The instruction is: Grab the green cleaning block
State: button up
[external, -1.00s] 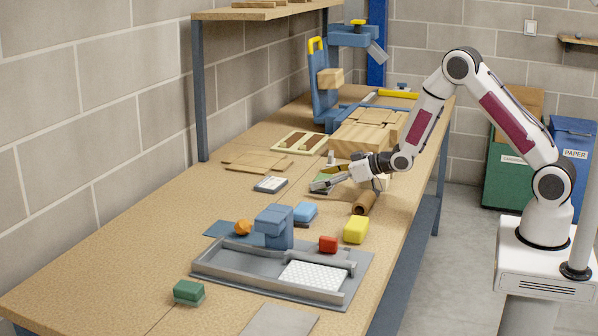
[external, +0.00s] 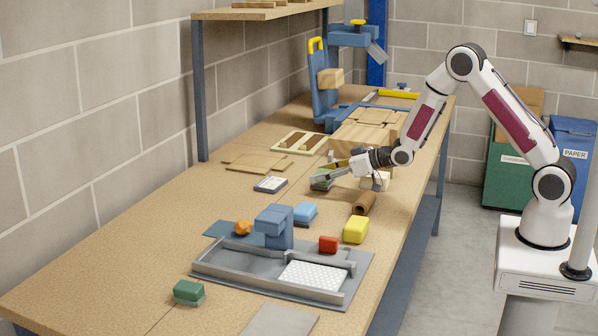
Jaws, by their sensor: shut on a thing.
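My gripper (external: 318,179) is low over the middle of the bench, with its fingers pointing left. It is shut on a small green block (external: 321,184), which is partly hidden by the fingers. Whether the block touches the bench is too small to tell. A second green block (external: 188,291), darker on top and paler below, lies at the front left of the bench, well away from my gripper.
A cream block (external: 376,182) and a brown roll (external: 363,203) lie beside my gripper. Nearer are blue (external: 304,212), yellow (external: 356,230) and red (external: 328,244) blocks and a grey tray (external: 215,270). A wooden block (external: 358,142) stands behind. The front left bench is largely clear.

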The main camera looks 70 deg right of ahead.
jog(key=shift+r, duration=4.15)
jog(key=shift+a, duration=0.1)
